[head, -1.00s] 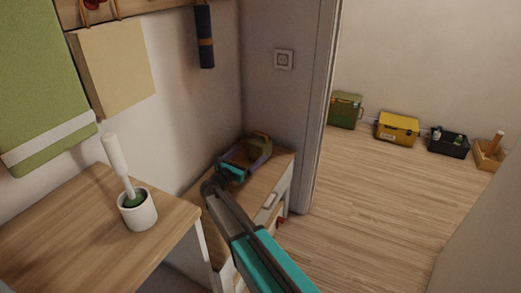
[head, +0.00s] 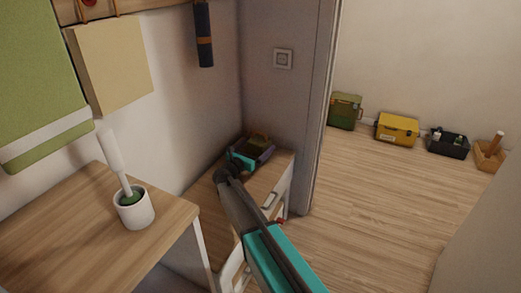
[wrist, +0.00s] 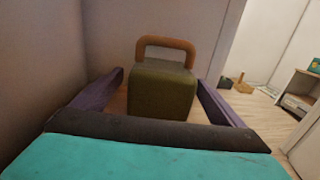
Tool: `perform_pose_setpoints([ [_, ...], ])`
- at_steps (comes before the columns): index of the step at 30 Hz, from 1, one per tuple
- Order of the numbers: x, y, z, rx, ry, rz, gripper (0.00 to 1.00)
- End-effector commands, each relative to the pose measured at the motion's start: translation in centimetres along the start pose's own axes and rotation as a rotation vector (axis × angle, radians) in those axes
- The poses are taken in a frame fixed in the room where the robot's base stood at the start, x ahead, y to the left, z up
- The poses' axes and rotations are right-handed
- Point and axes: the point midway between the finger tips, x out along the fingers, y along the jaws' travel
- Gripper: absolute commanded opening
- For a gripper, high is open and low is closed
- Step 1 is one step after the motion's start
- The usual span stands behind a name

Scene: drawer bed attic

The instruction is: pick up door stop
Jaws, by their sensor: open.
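The door stop (wrist: 161,92) is an olive-green block with a brown loop handle on top. It stands upright on the low wooden cabinet top in the corner. In the head view, the door stop (head: 258,139) is small and partly hidden by my gripper (head: 254,152). In the wrist view, my gripper (wrist: 160,84) is open, with one purple finger on each side of the block. Gaps show between the fingers and the block.
Walls close in the cabinet (head: 203,192) at the left and back. A wooden desk (head: 75,235) with a white pot (head: 135,209) holding a brush stands at the near left. Green (head: 345,111) and yellow (head: 397,129) boxes stand by the far wall. The floor (head: 385,210) at right is clear.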

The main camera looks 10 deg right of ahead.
Motion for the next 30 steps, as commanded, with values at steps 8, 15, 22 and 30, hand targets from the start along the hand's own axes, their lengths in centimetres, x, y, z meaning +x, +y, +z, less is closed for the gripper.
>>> perform_pose_setpoints([
  [8, 1.9, -0.1, -0.2, 0.001, -0.001, -0.001, 0.92],
  [15, 4.6, -0.1, -0.1, 0.001, 0.0, 0.0, 0.92],
  [22, 5.1, -0.1, 0.0, 0.0, 0.0, 0.002, 0.92],
  [30, 5.0, -0.1, 0.1, 0.0, 0.0, 0.002, 0.92],
])
